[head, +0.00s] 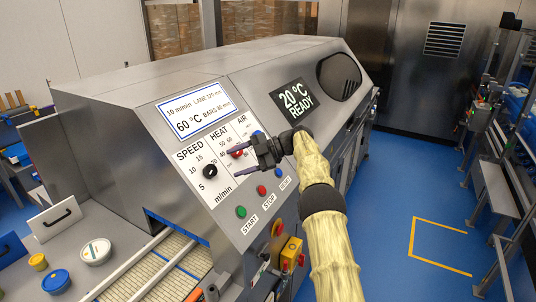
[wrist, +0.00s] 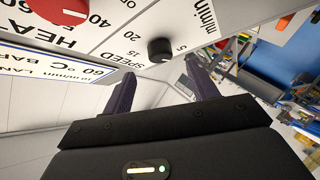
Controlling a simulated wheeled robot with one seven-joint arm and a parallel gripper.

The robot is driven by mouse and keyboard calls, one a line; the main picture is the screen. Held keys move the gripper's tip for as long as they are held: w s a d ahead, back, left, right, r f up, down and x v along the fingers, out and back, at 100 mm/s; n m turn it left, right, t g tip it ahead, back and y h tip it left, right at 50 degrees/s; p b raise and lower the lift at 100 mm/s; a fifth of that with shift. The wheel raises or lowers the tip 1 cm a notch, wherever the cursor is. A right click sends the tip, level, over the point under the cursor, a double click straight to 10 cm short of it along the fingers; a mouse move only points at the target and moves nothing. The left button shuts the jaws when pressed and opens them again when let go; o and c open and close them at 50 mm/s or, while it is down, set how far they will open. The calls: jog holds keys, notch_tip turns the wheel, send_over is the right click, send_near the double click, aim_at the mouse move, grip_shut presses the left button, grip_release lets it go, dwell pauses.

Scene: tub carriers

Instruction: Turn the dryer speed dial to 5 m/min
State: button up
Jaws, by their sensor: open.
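The speed dial (head: 210,171) is a small black round knob on the white scale panel of the dryer's sloping front, under the word SPEED. Numbers 5, 10 and 15 show around it; I cannot tell where its pointer stands. In the wrist view the dial (wrist: 160,51) appears beyond and between my two dark fingers, apart from them. My gripper (head: 229,161) is open and empty in front of the panel, to the right of the dial in the head view. It partly covers the heat dial there. The fingers also show in the wrist view (wrist: 160,72).
The red heat dial (head: 237,153) is close by on the right, and a blue air dial (head: 258,134) is partly hidden by my gripper. Green start (head: 241,211), red stop (head: 262,190) and blue reset (head: 278,173) buttons sit below.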

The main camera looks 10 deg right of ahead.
jog(key=p+v, duration=1)
jog(key=p, duration=0.2)
jog(key=shift+d+r, duration=0.1)
dwell(0.5)
